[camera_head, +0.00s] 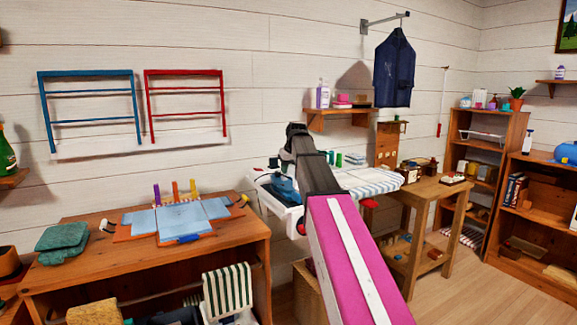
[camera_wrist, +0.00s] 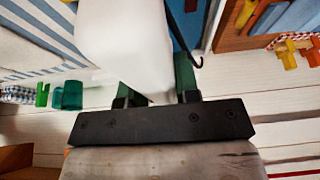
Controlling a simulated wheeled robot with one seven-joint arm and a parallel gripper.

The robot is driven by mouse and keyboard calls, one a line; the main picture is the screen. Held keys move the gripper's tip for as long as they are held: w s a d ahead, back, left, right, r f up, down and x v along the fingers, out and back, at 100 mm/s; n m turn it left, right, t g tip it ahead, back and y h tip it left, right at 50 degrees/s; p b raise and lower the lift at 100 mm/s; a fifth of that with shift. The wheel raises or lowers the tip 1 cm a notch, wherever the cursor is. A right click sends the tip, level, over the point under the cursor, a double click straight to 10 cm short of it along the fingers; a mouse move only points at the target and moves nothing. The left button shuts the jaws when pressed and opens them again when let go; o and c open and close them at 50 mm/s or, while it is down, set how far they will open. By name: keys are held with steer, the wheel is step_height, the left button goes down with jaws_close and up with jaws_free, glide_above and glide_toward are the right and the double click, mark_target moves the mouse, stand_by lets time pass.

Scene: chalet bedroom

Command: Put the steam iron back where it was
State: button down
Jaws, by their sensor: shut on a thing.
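In the wrist view my gripper (camera_wrist: 158,88) is shut on a smooth white body, which I take to be the steam iron (camera_wrist: 125,35). The white body fills the space between the dark green fingers and hides part of the left one. In the head view my arm covers most of the gripper. A blue and white shape, apparently the iron (camera_head: 285,188), shows beside my arm over the white end of the ironing board (camera_head: 285,213). I cannot tell whether the iron touches the board.
The striped board cover (camera_head: 368,179) extends right, with green spools (camera_head: 355,158) behind it. A wooden desk (camera_head: 245,232) with blue cloth (camera_head: 180,217) stands left. A wall shelf (camera_head: 340,112) holds bottles and boxes above. A wooden side table (camera_head: 432,188) stands right.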

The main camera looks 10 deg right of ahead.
steer(key=c, duration=0.8)
jaws_free()
steer(key=shift+f, duration=0.1)
steer(key=shift+c, duration=0.2)
steer(key=v, duration=1.2)
